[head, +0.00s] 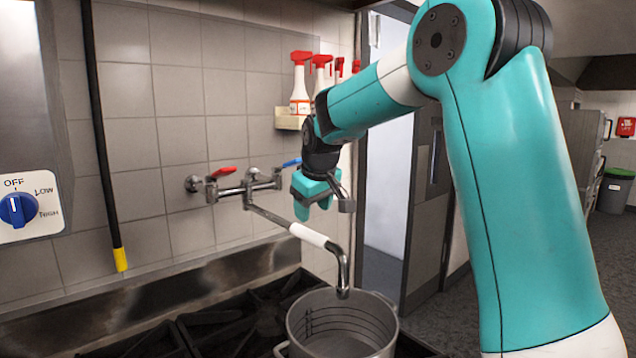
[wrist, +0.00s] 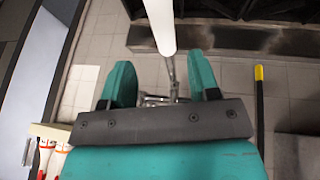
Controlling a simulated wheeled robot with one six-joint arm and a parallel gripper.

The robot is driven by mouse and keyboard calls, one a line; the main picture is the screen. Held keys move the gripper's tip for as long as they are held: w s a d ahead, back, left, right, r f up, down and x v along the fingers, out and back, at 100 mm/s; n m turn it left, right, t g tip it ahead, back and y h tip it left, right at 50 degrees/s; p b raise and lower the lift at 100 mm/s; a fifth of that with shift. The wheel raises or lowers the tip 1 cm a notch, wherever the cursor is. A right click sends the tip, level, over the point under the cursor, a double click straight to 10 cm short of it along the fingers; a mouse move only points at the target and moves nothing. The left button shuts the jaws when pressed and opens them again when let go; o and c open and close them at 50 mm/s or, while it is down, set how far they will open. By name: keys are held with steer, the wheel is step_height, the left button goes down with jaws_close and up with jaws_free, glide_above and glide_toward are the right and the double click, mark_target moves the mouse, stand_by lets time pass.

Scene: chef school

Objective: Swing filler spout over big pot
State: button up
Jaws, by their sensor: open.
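The filler spout, a metal pipe with a white sleeve (head: 309,235), runs from the wall tap toward the front right and bends down at its end (head: 343,280). In the head view its outlet overlaps the back rim of the big pot (head: 297,322); I cannot tell the exact depth. The pot is a steel one on the stove. My gripper (head: 313,200) is open and empty, above and beside the pipe. In the wrist view the white sleeve (wrist: 160,25) lies beyond the gap between the teal fingertips (wrist: 158,64), not visibly touched.
The wall tap has a red handle (head: 222,171) and a blue handle (head: 291,163). Black stove grates (head: 215,318) lie left of the pot. Spray bottles (head: 300,85) stand on a wall shelf (head: 290,121) behind the arm. A yellow-tipped black pole (head: 103,140) hangs at the left.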

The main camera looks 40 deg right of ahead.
steer(key=b+v, duration=0.1)
steer(key=v, duration=0.9)
steer(key=shift+f, duration=0.1)
steer(key=s+a+f+n+g+y+b, duration=0.1)
steer(key=s+a+f+n+y, duration=0.1)
steer(key=s+a+f, duration=0.4)
steer(key=s+a+f+n+y+b, duration=0.1)
steer(key=s+a+f, duration=0.25)
steer(key=a, duration=0.45)
steer(key=s+a+f+n+g+y, duration=0.1)
steer(key=s+a+f, duration=0.4)
steer(key=s, duration=0.3)
steer(key=s+a+f+n+g+y+b, duration=0.1)
steer(key=s+a+f+g+y, duration=0.1)
steer(key=s+a+f, duration=0.3)
steer(key=s+a, duration=0.1)
steer(key=s, duration=0.3)
steer(key=shift+s+f+n+g, duration=0.15)
steer(key=shift+f+n+g, duration=0.15)
steer(key=shift+n, duration=0.1)
